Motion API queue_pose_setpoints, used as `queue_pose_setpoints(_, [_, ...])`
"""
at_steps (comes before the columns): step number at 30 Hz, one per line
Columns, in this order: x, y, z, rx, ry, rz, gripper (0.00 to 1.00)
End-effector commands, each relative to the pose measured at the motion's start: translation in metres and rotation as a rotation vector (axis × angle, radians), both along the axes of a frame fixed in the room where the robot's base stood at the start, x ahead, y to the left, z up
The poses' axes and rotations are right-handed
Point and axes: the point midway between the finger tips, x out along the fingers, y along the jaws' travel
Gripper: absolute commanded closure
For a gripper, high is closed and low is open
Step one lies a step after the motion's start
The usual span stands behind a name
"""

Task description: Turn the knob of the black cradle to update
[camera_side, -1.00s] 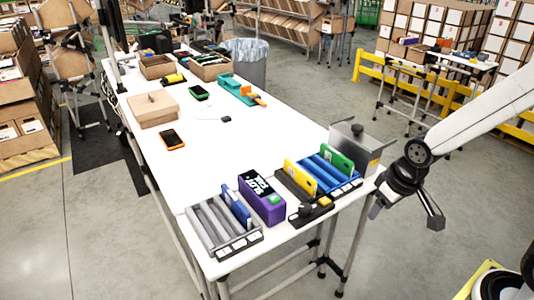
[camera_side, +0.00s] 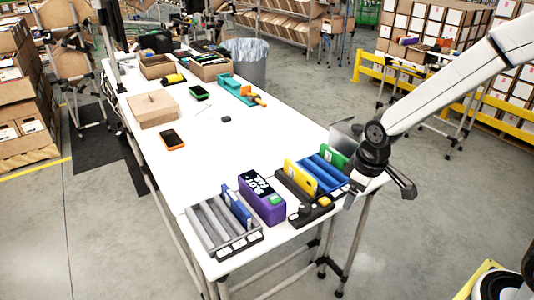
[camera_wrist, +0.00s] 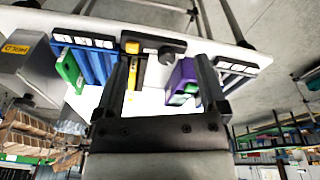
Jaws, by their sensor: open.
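The black cradle (camera_side: 293,188) stands near the table's front edge with a yellow card (camera_side: 300,177) upright in it. On its front part are a round dark knob (camera_side: 305,210) and a yellow button (camera_side: 324,201). In the wrist view the knob (camera_wrist: 172,53) appears between my finger lines, beyond the tips, with the yellow button (camera_wrist: 132,47) to its left. My gripper (camera_side: 350,199) is open and empty, to the right of the cradle and apart from the knob. In the wrist view my gripper (camera_wrist: 168,62) shows two spread fingers that hide part of the cradle.
A purple device (camera_side: 262,199) with a display stands left of the cradle, then a grey rack (camera_side: 218,226) with a blue card. A blue rack (camera_side: 325,173) with a green card is on the right. A metal box (camera_wrist: 30,68) marked HOLD stands beyond it. The table's middle is mostly clear.

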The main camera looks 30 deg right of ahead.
Motion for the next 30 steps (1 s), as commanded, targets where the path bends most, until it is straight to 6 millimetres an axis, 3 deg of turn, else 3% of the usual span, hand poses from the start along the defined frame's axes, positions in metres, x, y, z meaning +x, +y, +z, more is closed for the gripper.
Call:
queue_pose_setpoints(9, [0.072,0.018,-0.022,-0.044,0.087,0.392,0.08])
queue_pose_setpoints(15, [0.104,0.029,-0.037,-0.056,0.129,0.597,0.08])
queue_pose_setpoints(21, [0.117,0.034,-0.044,-0.059,0.147,0.695,0.08])
queue_pose_setpoints(30, [0.118,0.034,-0.047,-0.06,0.149,0.707,0.08])
